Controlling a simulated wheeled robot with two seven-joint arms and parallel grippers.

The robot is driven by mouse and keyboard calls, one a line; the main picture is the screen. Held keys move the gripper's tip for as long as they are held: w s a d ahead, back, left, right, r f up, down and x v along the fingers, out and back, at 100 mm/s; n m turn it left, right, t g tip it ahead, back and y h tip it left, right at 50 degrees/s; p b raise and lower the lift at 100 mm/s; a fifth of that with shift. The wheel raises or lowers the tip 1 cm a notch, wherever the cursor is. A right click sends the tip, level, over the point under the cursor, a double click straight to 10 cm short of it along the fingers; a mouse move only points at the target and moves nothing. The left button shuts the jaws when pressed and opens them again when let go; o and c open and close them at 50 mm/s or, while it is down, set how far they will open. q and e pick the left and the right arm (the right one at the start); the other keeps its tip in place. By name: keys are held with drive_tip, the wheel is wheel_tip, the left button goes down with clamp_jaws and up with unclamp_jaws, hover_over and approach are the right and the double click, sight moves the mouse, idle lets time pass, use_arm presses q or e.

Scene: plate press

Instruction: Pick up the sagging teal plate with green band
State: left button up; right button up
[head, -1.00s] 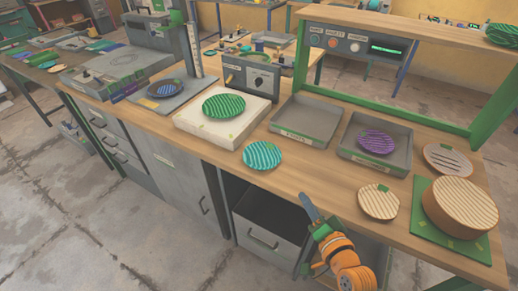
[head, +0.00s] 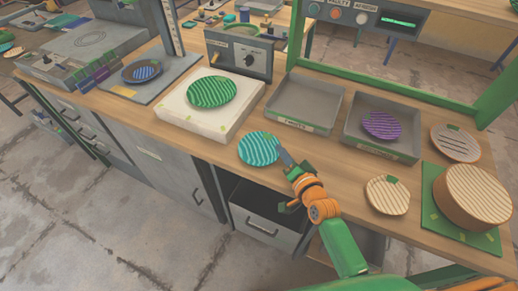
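The teal striped plate (head: 258,148) lies at the front edge of the wooden bench, left of the middle trays. I cannot tell its sag from this view, and no green band shows clearly on it. My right gripper (head: 284,155) is at the plate's right rim, its grey finger reaching toward it. I cannot tell whether it touches the plate or how far apart its fingers are. The plate does not appear lifted. My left gripper is not in view.
A green striped plate (head: 212,91) sits on a white block (head: 182,116) behind. A tray (head: 304,104) and another tray with a purple plate (head: 381,125) stand right. A cream plate (head: 387,196) and a round stack (head: 472,196) on a green mat (head: 440,215) lie further right.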

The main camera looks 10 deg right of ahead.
clamp_jaws()
drive_tip(key=shift+s+d+r, duration=0.1)
drive_tip(key=shift+s, duration=0.1)
